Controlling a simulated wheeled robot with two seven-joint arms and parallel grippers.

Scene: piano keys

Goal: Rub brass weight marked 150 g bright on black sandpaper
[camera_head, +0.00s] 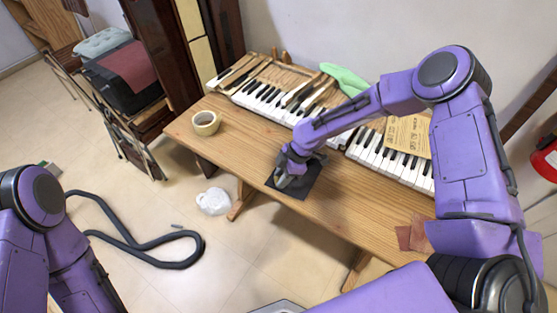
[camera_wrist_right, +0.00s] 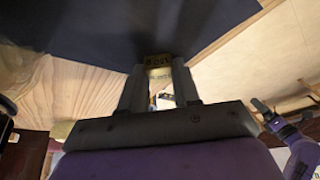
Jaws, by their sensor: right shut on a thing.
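The black sandpaper (camera_head: 299,188) lies on the wooden bench near its front edge. My right gripper (camera_head: 283,181) is over the left part of it, pointing down. In the right wrist view the fingertips (camera_wrist_right: 159,72) are shut on a small brass weight (camera_wrist_right: 158,60), whose face carries a marking too small to read surely. The dark sandpaper (camera_wrist_right: 110,25) fills the top of that view, right behind the weight. I cannot tell whether the weight touches it. In the head view the weight is hidden by the gripper. My left arm shows at the lower left, its gripper out of frame.
Piano keys (camera_head: 265,97) and a yellow paper (camera_head: 408,135) lie along the back of the bench (camera_head: 235,140). A white bag (camera_head: 213,201) and dark hose (camera_head: 150,253) are on the floor.

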